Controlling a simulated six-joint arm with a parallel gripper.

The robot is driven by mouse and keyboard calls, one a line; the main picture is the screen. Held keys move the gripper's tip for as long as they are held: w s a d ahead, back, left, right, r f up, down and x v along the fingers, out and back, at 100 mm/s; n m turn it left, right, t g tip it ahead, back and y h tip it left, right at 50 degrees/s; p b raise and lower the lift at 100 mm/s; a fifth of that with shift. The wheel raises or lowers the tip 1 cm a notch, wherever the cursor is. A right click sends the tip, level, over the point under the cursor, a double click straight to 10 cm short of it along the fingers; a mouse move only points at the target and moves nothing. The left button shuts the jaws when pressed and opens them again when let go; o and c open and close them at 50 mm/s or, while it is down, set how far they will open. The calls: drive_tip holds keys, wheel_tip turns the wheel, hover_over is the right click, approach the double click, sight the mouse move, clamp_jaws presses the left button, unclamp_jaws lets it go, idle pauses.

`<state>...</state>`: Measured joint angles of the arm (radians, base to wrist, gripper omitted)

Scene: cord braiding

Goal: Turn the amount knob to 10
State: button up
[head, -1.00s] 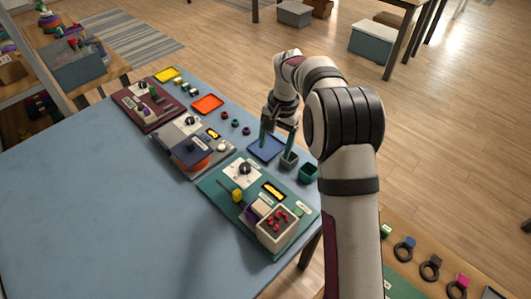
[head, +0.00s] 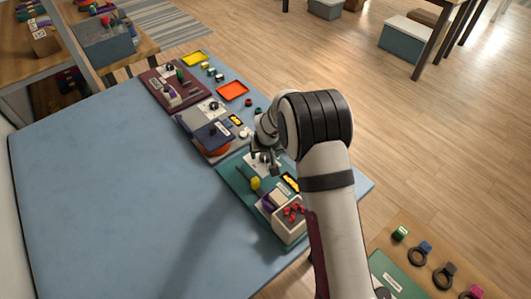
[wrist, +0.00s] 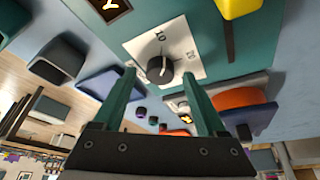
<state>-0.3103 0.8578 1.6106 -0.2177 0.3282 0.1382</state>
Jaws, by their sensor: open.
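The amount knob (wrist: 160,69) is a dark round knob on a white dial plate (wrist: 190,45) with the numbers 10 and 20 readable. A pale mark on the knob appears to point roughly toward the 10. The plate is on the green board (head: 233,177), where it shows as a pale patch (head: 253,160) partly hidden by my gripper (head: 264,170). In the wrist view my gripper (wrist: 157,75) is open, with its green fingers on either side of the knob in the picture. I cannot tell whether they touch it.
The green board also carries a yellow handle (head: 255,183) and a pale box with red pieces (head: 290,220). A grey board with a dark blue cover (head: 213,135) lies beyond. The blue table (head: 120,200) is clear at left.

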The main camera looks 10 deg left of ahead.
drive_tip(key=shift+w+f, duration=0.1)
drive_tip(key=shift+f, duration=0.1)
clamp_jaws()
drive_tip(key=shift+d+n+y, duration=0.1)
drive_tip(key=shift+n+y, duration=0.4)
drive_tip(key=shift+n, duration=1)
unclamp_jaws()
